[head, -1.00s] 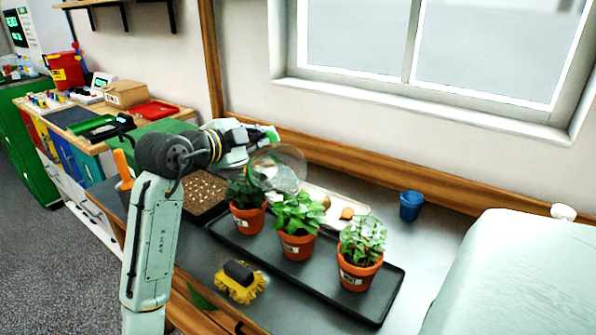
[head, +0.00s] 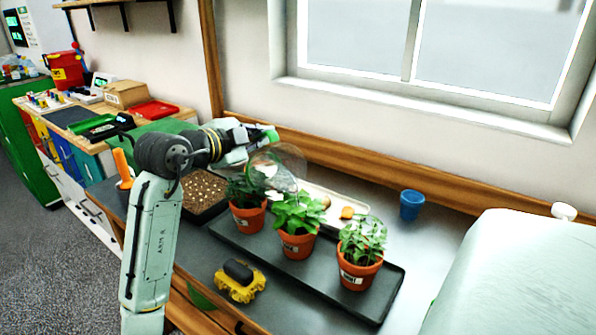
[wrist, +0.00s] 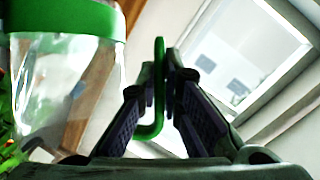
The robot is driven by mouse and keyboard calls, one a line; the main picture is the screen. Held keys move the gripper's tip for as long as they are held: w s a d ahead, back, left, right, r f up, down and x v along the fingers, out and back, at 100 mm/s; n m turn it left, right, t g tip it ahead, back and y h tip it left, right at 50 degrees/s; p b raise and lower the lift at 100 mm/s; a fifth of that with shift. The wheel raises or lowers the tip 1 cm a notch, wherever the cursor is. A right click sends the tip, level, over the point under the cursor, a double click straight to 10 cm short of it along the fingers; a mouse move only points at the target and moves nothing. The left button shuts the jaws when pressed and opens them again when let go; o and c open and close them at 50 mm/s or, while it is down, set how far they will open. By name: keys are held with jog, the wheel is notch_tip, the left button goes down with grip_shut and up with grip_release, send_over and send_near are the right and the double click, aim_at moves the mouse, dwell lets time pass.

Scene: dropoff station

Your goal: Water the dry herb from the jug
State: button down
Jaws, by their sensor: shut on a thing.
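My gripper (head: 262,137) is shut on the green handle of the clear jug (head: 282,160). In the wrist view, the fingers (wrist: 160,85) close around the handle, and the jug (wrist: 65,85) with its green band fills the left side. The jug hangs tilted above the left and middle potted herbs. Three herbs in terracotta pots stand in a row on a dark tray (head: 388,300): a left one (head: 248,218), a bright green middle one (head: 299,222) and a paler right one (head: 360,255). I cannot tell for sure which is dry. No water shows clearly in the jug.
A yellow brush (head: 240,282) with a dark grip lies in front of the tray. A seed tray (head: 203,194) is at the left. A pale tray (head: 335,198) and a blue cup (head: 411,205) stand behind. A pale covered block (head: 525,275) bounds the right.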

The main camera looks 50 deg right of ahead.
aim_at(271, 165)
dwell(0.5)
jog(key=shift+w+r+p, duration=0.1)
jog(key=shift+r+p, duration=0.2)
jog(key=shift+p, duration=0.15)
jog(key=shift+w+d+r+n+g+p, duration=0.15)
jog(key=shift+w+n+g+p, duration=0.15)
jog(key=shift+w+n+p, duration=0.65)
jog(key=shift+d+f+n+g+y+b, duration=0.15)
jog(key=shift+f+n+g+y+b, duration=0.3)
jog(key=shift+f, duration=0.45)
jog(key=shift+w+d+f+n+g, duration=0.1)
jog(key=shift+w+f+n+g, duration=0.2)
jog(key=shift+w+n+g, duration=0.25)
jog(key=shift+w+t, duration=0.15)
jog(key=shift+t, duration=0.15)
jog(key=w+f+n+g+y, duration=0.1)
jog(key=w+f+n+g, duration=0.2)
jog(key=f, duration=0.3)
jog(key=shift+w+d+n+g, duration=0.3)
jog(key=shift+w+d+n, duration=0.15)
jog(key=shift+w, duration=0.05)
